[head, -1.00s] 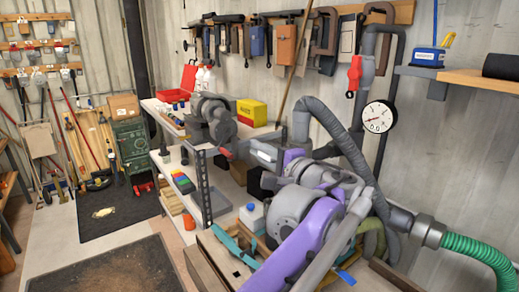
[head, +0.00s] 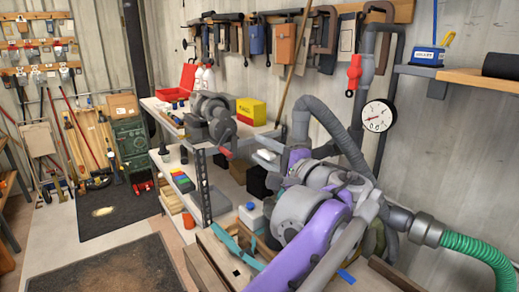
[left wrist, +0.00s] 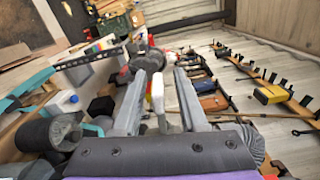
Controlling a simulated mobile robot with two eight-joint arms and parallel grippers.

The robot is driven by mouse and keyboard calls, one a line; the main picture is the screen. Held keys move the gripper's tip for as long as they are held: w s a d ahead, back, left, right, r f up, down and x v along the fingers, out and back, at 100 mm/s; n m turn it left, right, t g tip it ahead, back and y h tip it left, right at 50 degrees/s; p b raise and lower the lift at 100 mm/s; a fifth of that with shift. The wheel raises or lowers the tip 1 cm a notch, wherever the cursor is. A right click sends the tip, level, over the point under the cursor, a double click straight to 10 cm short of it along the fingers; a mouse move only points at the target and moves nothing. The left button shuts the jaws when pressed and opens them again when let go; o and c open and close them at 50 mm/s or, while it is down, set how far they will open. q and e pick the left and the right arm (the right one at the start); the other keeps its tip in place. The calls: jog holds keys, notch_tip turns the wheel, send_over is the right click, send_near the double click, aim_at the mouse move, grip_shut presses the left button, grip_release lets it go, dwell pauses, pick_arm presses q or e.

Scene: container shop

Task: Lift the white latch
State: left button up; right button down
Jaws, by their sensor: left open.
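My left gripper (head: 267,152) is open, reaching toward the shelf bench near the wall in the head view. In the left wrist view its two grey fingers (left wrist: 160,72) stand apart. A small white upright piece (left wrist: 157,92), which looks like the white latch, shows between them with a gap on each side. The fingers do not grip it. In the head view a small white patch (head: 266,155) shows between the fingers. What the white piece is fixed to is hard to make out. My right gripper is not in view.
A grey machine with a red handle (head: 208,115) and a yellow box (head: 251,111) stand on the bench. Tools and clamps hang on the wall rail (head: 285,50). A wooden pole (head: 293,65) leans close behind the gripper. A white container (head: 251,215) stands lower down.

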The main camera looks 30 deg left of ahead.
aim_at(275, 158)
pick_arm(q)
jog(key=v, duration=0.9)
jog(key=shift+s+d+b, duration=0.15)
jog(key=shift+d+b, duration=0.05)
jog(key=shift+b, duration=0.15)
